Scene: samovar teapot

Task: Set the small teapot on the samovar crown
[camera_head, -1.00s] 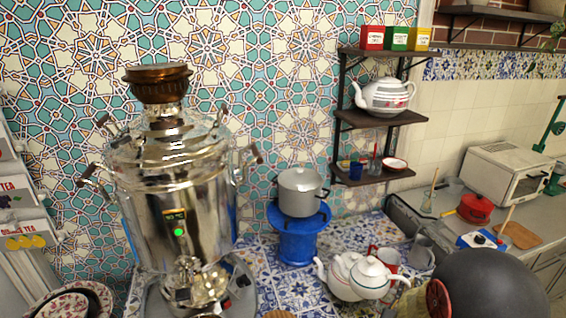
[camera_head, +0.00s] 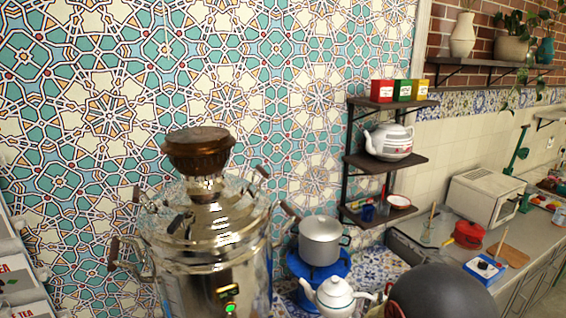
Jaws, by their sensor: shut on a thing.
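The samovar (camera_head: 215,250) is a large shiny metal urn at the left, cut off by the lower edge. Its brown crown (camera_head: 198,150) stands on top with nothing on it. The small white teapot (camera_head: 335,297) shows at the bottom edge, right of the samovar and well below the crown. It looks upright, with its spout to the left; its lower part is cut off. My gripper (camera_head: 377,303) is only partly in view at the teapot's handle side and is shut on the teapot. My dark round arm link hides much of the gripper.
A grey pot (camera_head: 319,240) stands on a blue stand (camera_head: 322,270) behind the teapot. A wall shelf (camera_head: 375,164) holds another white teapot (camera_head: 388,141), with coloured tins above. A toaster oven (camera_head: 485,197) and red pan (camera_head: 468,234) are on the right counter. Space above the samovar is clear.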

